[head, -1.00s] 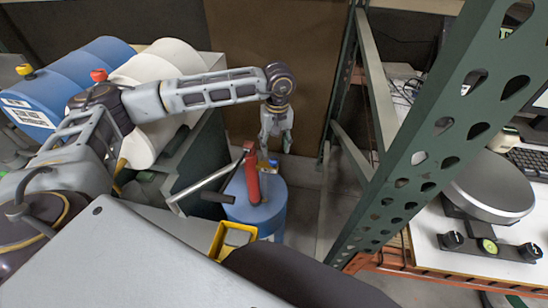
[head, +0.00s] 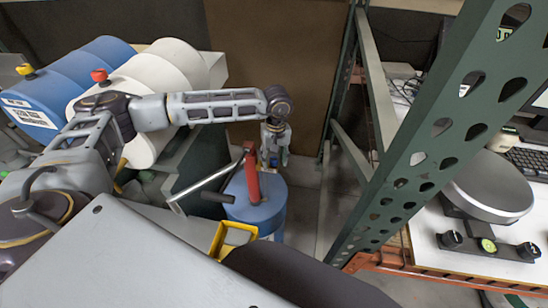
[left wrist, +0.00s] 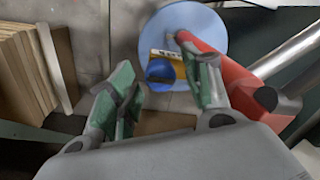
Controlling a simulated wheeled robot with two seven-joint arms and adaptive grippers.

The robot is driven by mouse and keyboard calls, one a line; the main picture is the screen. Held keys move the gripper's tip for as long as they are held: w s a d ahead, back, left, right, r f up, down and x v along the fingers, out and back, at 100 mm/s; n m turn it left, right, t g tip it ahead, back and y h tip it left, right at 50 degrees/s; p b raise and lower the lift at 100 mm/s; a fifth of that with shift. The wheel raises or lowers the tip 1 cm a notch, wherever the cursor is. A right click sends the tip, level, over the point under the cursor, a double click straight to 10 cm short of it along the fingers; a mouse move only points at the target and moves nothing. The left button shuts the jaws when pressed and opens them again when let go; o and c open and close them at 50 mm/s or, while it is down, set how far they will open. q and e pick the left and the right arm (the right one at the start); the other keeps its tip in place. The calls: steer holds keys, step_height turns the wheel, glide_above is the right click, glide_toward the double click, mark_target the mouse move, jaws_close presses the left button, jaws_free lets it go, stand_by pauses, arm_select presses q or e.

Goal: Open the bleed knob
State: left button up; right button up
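My left gripper (head: 275,158) hangs fingers down above the blue drum (head: 268,212), behind the red upright part (head: 252,175), in the head view. In the left wrist view the gripper (left wrist: 163,88) is open, with green-padded fingers apart. A round blue knob (left wrist: 160,71) with a yellow part beside it shows between and beyond the fingertips, nearer the right one. I see no contact, and the gap in depth is unclear. The knob is hidden by the gripper in the head view. My right gripper is out of view.
The red part (left wrist: 235,78) is close beside the right finger in the left wrist view. A grey bar (head: 200,186) angles off it. A green rack upright (head: 430,130) stands to the right. Blue and white drums (head: 175,62) lie at the left.

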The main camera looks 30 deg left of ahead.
arm_select(q)
steer(key=c, duration=0.9)
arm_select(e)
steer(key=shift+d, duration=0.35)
